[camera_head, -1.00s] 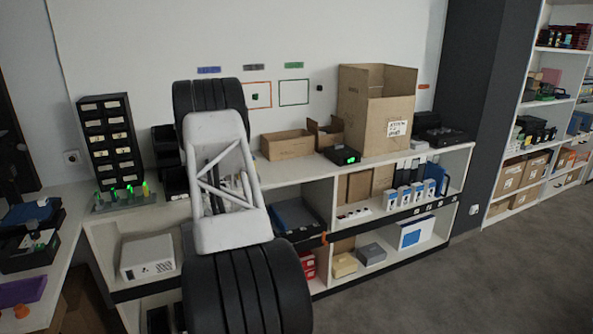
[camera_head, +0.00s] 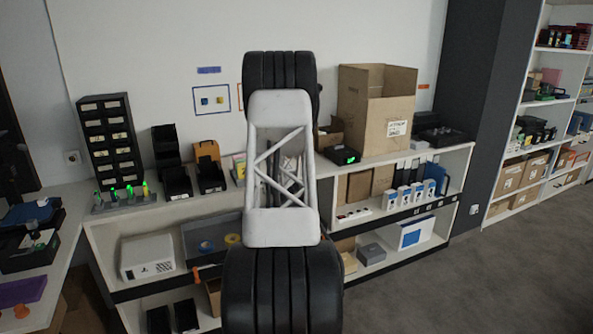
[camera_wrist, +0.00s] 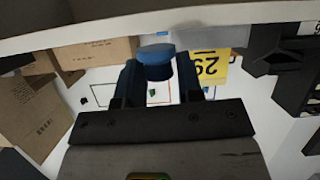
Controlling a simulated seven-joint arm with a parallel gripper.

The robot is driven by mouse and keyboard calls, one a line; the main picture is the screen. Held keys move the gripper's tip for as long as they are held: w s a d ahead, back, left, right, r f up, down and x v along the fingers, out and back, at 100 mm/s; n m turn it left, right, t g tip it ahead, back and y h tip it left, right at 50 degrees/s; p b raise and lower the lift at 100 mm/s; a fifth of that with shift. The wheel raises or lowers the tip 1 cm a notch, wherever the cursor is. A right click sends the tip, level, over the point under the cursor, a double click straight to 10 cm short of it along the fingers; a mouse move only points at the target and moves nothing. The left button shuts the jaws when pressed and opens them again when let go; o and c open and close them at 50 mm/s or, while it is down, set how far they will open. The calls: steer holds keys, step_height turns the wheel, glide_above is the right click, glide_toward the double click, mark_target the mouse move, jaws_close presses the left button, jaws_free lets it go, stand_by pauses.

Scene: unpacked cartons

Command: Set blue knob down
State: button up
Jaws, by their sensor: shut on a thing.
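My gripper (camera_wrist: 158,82) shows in the wrist view with its two dark fingers shut on the blue knob (camera_wrist: 155,54). The knob's round blue top stands between the fingertips, under a pale edge that crosses the top of the view. Beyond the fingers lies a pale surface with a red outlined square and a dark outlined square (camera_wrist: 106,95). A small green piece (camera_wrist: 152,93) lies within the red outline. In the head view my own arm hides the gripper and the held knob. A blue outlined square (camera_head: 212,111) with a small blue piece (camera_head: 204,101) and a yellow piece (camera_head: 220,100) shows on the wall.
An open tall carton (camera_head: 365,115) stands on the shelf top, right of my arm. A black drawer cabinet (camera_head: 108,140) and open black bins (camera_head: 176,182) stand to the left. In the wrist view, cartons (camera_wrist: 45,115) lie left and a yellow numbered card (camera_wrist: 208,68) right.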

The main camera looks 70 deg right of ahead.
steer(key=s+d+r+m+g+h, duration=0.1)
steer(key=s+d+r, duration=0.3)
steer(key=s, duration=0.3)
steer(key=shift+d+r, duration=0.35)
steer(key=shift+d, duration=0.15)
steer(key=shift+w+d+f, duration=0.25)
steer(key=shift+w+d, duration=0.8)
steer(key=shift+d, duration=1.4)
steer(key=shift+w+d+f, duration=0.25)
steer(key=shift+w+d, duration=0.8)
steer(key=shift+d, duration=1.4)
steer(key=shift+w+d+f, duration=0.25)
steer(key=shift+w+d, duration=0.8)
steer(key=shift+d, duration=1.4)
steer(key=shift+f, duration=0.1)
steer(key=shift+f, duration=1.65)
steer(key=shift+f, duration=0.15)
steer(key=o, duration=0.9)
